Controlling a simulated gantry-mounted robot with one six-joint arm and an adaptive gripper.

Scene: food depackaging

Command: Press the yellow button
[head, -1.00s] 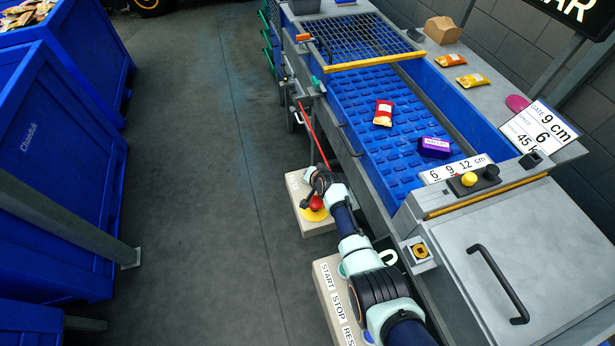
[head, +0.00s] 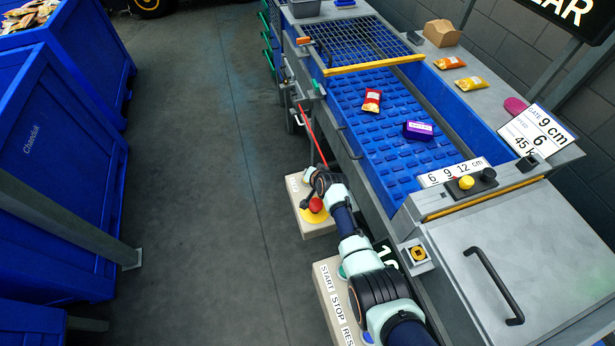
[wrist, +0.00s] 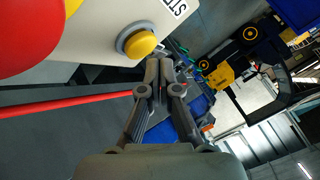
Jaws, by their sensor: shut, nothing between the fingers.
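The yellow button (wrist: 140,43) sits in a grey collar on a pale control box (wrist: 100,40) in the wrist view. In the head view the button is hidden around my arm's end, but the box (head: 322,231) shows beside the conveyor. My gripper (wrist: 159,68) is shut and empty. Its fingertips are very close to the button, just below and right of it in the wrist view. I cannot tell whether they touch it.
A large red knob (head: 316,204) on a yellow plate shares the box. A red bar (wrist: 70,107) runs nearby. A START/STOP box (head: 332,292) is below my arm. The blue conveyor (head: 375,135) carries a red packet (head: 372,100) and purple box (head: 418,130).

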